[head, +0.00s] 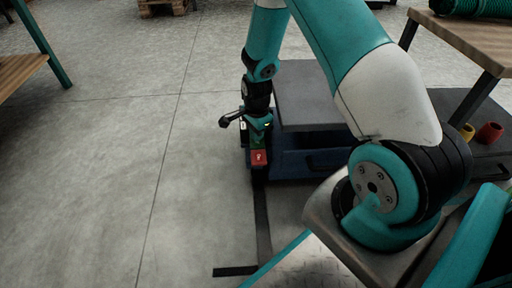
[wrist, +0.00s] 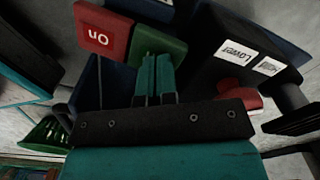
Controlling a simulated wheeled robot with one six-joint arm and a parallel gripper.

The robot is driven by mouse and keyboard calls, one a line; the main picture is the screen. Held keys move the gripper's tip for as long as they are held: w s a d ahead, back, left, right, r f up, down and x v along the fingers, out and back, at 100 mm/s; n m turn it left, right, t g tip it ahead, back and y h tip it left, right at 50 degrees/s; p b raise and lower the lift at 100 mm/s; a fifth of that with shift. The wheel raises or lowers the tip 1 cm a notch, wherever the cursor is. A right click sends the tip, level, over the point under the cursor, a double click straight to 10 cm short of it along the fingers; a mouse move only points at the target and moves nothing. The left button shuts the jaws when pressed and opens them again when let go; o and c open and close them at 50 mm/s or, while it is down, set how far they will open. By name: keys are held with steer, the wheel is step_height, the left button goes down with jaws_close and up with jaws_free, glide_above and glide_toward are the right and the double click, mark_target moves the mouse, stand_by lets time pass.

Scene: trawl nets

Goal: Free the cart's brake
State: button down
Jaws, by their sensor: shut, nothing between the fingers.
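The cart (head: 312,92) has a dark grey top and a blue body. At its near left end is a red pedal (head: 258,158), which reads "On" in the wrist view (wrist: 98,38). A green pedal (wrist: 154,44) sits right beside the red one; no label on it is visible. My gripper (wrist: 157,60) is shut and empty, its teal fingertips overlapping the lower edge of the green pedal. I cannot tell whether they touch it. In the head view my gripper (head: 259,124) points down over the pedals and hides most of the green one.
A black lever (head: 231,119) sticks out left of my gripper. A black block with a "Lower" label (wrist: 237,51) is close to the right of the fingers, with a red part (wrist: 241,104) below it. A wooden table (head: 470,38) stands right.

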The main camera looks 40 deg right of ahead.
steer(key=shift+f, duration=0.6)
steer(key=shift+r, duration=0.1)
step_height(320, 180, up, 7)
steer(key=p, duration=0.7)
stand_by(0.4)
